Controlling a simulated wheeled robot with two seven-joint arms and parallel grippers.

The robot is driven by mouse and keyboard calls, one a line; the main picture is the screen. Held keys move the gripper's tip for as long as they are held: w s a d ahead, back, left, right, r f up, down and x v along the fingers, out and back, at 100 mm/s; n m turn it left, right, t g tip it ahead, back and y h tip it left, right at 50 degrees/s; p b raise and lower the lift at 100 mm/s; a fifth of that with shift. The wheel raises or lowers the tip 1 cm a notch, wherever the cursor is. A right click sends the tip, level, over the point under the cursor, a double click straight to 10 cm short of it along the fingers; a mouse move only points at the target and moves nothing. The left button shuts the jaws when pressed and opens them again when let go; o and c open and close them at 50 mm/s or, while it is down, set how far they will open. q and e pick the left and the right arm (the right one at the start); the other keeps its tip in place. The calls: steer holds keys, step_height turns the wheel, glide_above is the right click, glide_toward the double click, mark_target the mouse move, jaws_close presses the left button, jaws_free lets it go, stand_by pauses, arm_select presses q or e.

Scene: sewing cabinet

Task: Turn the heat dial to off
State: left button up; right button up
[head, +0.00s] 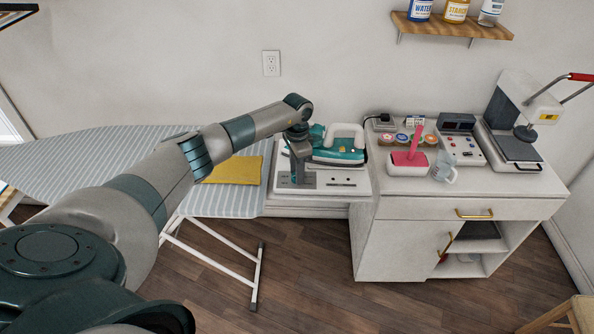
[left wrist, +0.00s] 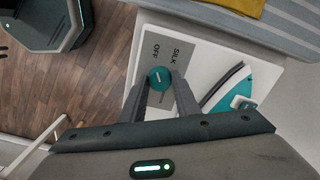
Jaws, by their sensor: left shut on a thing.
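The heat dial (left wrist: 159,75) is a small round teal knob with a short pale mark, on a grey panel printed OFF and SILK (left wrist: 172,65). I cannot tell for sure which word the mark points to. My left gripper (left wrist: 160,84) has its two grey fingers on either side of the dial and is shut on it. In the head view the left gripper (head: 298,172) reaches down to the white iron station (head: 345,185). There the gripper hides the dial. The teal and white iron (head: 338,150) rests on the station, just right of the gripper. My right gripper is not in view.
A striped ironing board (head: 100,150) with a folded yellow cloth (head: 233,170) lies left of the station. A white cabinet (head: 395,235) to the right carries a white box with a pink item (head: 408,160), a clear cup (head: 444,167), a control box (head: 462,148) and a heat press (head: 515,148).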

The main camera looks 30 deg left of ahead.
arm_select(q)
steer(key=shift+w+a+r, duration=0.1)
steer(key=shift+r, duration=0.05)
steer(key=o, duration=1)
steer(key=shift+o, duration=0.2)
step_height(320, 180, up, 17)
steer(key=b, duration=0.6)
steer(key=shift+r, duration=0.15)
